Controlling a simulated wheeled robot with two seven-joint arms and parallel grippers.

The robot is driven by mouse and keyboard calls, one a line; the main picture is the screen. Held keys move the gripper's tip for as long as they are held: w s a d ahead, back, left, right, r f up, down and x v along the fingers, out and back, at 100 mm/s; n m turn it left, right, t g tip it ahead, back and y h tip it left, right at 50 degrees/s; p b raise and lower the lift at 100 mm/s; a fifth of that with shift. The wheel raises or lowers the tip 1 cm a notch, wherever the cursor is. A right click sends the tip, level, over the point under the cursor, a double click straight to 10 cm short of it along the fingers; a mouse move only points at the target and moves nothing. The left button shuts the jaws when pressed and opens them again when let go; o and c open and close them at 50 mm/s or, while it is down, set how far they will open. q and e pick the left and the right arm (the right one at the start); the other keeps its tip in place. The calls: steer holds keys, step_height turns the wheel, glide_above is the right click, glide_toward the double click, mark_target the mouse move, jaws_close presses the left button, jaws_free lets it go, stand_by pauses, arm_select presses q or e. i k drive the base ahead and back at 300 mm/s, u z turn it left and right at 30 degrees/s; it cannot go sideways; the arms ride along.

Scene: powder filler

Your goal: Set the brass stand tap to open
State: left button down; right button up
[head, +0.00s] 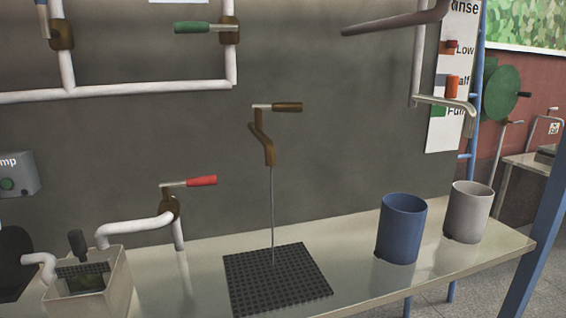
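A brass-coloured tap (262,142) with a brown lever handle (287,107) shows in the middle of the head view, in front of the grey wall. Its handle points right, roughly level. A thin pale vertical line (272,210), like a thin stream or rod, runs from its spout down to a black grid mat (275,278). To its left, another brass-brown tap body (170,207) with a red lever handle (202,181) stands on a white pipe; its handle also points right. I cannot tell which tap is the stand tap. Neither gripper shows.
The counter (350,245) carries a blue cup (402,228), a grey cup (468,212) and a cream basin (118,285). Wall pipes hold a green-handled tap (192,27). A dark bar (395,22) and a metal spout (445,101) project at upper right. A blue post (540,250) stands right.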

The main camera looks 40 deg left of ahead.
mark_target(276, 107)
steer(key=u, duration=0.1)
steer(key=k, duration=0.35)
steer(key=z, duration=1.05)
steer(key=i, duration=0.95)
steer(key=u, duration=2.4)
